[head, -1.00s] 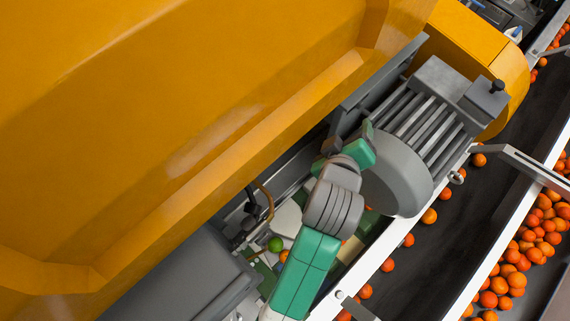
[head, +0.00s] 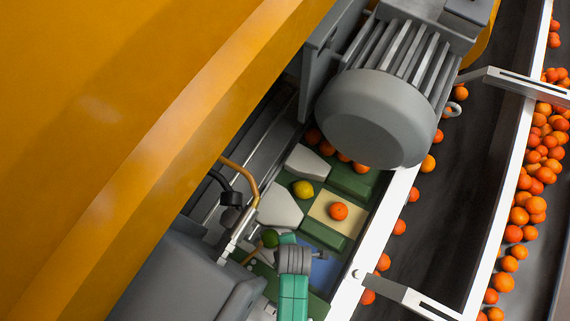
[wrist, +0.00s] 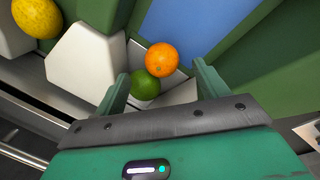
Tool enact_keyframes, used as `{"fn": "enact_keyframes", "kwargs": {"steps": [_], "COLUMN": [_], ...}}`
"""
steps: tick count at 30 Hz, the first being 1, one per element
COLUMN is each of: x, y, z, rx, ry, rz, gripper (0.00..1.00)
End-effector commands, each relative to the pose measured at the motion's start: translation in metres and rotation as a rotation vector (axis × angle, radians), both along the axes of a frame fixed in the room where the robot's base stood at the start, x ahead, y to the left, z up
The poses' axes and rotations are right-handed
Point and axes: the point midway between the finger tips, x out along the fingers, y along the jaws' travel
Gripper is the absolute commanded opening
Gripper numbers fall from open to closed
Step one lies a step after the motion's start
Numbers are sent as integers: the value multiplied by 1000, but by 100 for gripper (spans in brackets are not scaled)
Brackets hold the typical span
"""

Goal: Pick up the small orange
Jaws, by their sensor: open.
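In the wrist view, a small orange (wrist: 162,60) sits next to a green lime (wrist: 145,84), close beside a white block and a blue panel. My gripper (wrist: 161,72) is open and empty. Its two fingers stand on either side of the pair, with the orange near the fingertip line and the lime a little nearer to the palm. In the head view, my gripper (head: 286,240) is low over the green panels, right of the lime (head: 270,238). The small orange beside it is hidden there by my gripper.
A yellow lemon (head: 303,189) and another orange (head: 338,211) on a beige pad lie farther up. A grey motor (head: 375,115) overhangs the panels. A bent copper pipe (head: 247,180) is at left, and a white rail (head: 385,235) borders the conveyor (head: 445,215).

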Motion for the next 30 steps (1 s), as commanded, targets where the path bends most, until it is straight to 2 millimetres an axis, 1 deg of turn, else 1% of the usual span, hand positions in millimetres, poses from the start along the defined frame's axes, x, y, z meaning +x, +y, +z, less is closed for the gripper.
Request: {"fn": "enact_keyframes", "kwargs": {"steps": [2,6,9,12,17,18,19,25,27,30], "x": [1,3,6,7,7,7,7,7,7,7], "y": [0,2,3,4,4,4,4,4,4,4], "z": [-6,-35,-47,-51,-50,-50,-50,-50,-50,-50], "rx": [0,0,1,0,0,0,0,1,1,1], "ry": [0,0,-1,-1,-1,-1,-1,-2,-2,-2], "rz": [-1,-2,-2,-1,-1,-1,-1,-1,-1,-1], "gripper": [73,73,73,73,73,71,65,26,20,19]}}
